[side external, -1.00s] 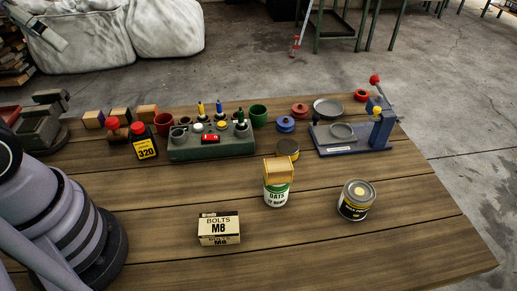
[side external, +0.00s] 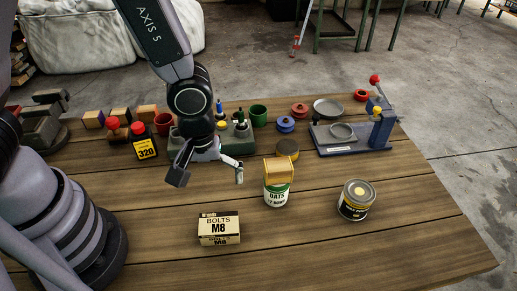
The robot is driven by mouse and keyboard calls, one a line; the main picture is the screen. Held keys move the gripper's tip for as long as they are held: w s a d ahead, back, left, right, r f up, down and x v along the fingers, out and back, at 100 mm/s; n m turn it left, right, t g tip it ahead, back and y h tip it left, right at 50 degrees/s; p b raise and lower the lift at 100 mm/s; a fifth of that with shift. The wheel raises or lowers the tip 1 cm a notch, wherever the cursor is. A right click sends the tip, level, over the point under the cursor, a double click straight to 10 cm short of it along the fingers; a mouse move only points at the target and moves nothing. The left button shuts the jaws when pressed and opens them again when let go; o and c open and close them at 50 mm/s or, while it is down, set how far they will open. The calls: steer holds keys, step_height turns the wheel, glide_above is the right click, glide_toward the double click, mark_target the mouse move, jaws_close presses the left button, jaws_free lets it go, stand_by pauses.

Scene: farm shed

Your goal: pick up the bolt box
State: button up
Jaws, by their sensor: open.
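The bolt box (side external: 219,229) is a small cream carton with a dark band and the words "BOLTS M8". It lies on the wooden table (side external: 330,245) near the front middle. My gripper (side external: 210,180) is open and empty. It hangs above the table, higher than the box and apart from it, with its two fingers spread to the left and right. My arm hides part of the green tool holder (side external: 182,150) behind it.
A grey tin (side external: 356,200) stands farther right. The table in front is clear.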

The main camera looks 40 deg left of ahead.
mark_target(219, 222)
steer(key=f, duration=0.9)
steer(key=shift+s+d+f, duration=0.25)
steer(key=shift+s+f, duration=0.1)
steer(key=shift+d+f, duration=0.1)
steer(key=shift+f, duration=2.8)
steer(key=c, duration=0.9)
steer(key=shift+r, duration=0.15)
